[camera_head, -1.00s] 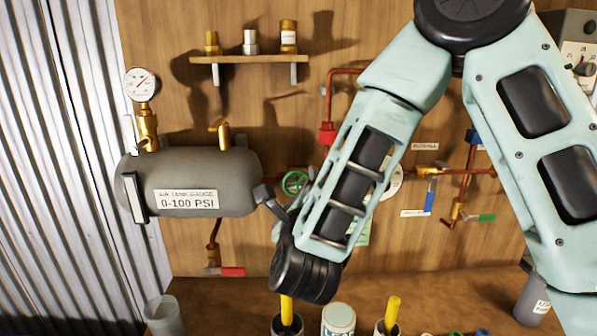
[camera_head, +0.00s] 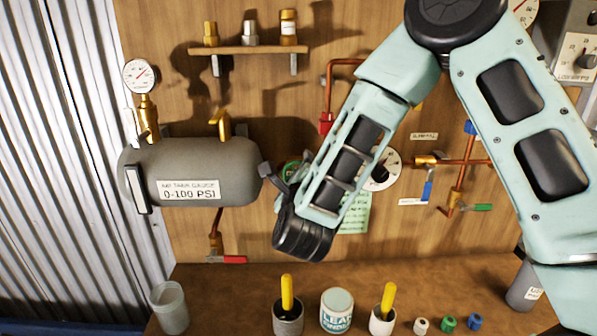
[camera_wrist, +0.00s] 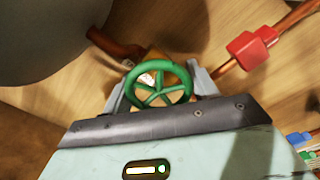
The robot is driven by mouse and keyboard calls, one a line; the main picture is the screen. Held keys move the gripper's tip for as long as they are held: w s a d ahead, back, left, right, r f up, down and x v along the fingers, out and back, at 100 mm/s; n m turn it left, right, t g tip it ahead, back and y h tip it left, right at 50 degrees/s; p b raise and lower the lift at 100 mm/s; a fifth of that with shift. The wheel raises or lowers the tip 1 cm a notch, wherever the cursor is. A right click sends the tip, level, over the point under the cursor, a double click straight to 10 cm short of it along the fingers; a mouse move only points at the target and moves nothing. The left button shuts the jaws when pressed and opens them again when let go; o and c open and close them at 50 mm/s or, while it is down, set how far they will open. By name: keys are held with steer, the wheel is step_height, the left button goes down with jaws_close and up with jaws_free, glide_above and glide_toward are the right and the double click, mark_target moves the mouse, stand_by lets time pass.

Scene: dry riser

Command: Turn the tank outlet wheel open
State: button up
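The tank outlet wheel is a green spoked handwheel (camera_wrist: 158,84) in the middle of the wrist view, in front of a brass valve body. In the head view only a small part of the green wheel (camera_head: 285,168) shows; my wrist hides most of it. My gripper (camera_wrist: 160,88) has one grey finger on each side of the wheel, spread about as wide as its rim. I cannot tell whether the fingers touch the rim. The grey tank (camera_head: 235,160), labelled 0-100 PSI, is left of the wheel.
A copper pipe with a red fitting (camera_wrist: 252,48) runs close to the right of my gripper. A gauge (camera_head: 141,75) stands on the tank. Below, the bench holds a labelled can (camera_head: 337,318), cups and several small caps. A red-handled valve (camera_head: 232,259) hangs below the tank.

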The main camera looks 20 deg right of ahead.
steer(key=shift+f+n+b, duration=0.1)
steer(key=shift+n+b, duration=0.3)
steer(key=shift+b, duration=0.05)
steer(key=shift+n+b, duration=1)
steer(key=n+b, duration=0.3)
steer(key=n, duration=0.1)
steer(key=shift+n, duration=0.3)
steer(key=n+b, duration=0.2)
steer(key=n, duration=0.1)
steer(key=shift+r+n+b, duration=0.15)
steer(key=shift+n+b, duration=0.15)
steer(key=shift+n, duration=0.65)
steer(key=shift+r+n+b, duration=0.1)
steer(key=shift+n+b, duration=0.15)
steer(key=shift+n, duration=0.7)
steer(key=o, duration=1)
steer(key=shift+c, duration=0.2)
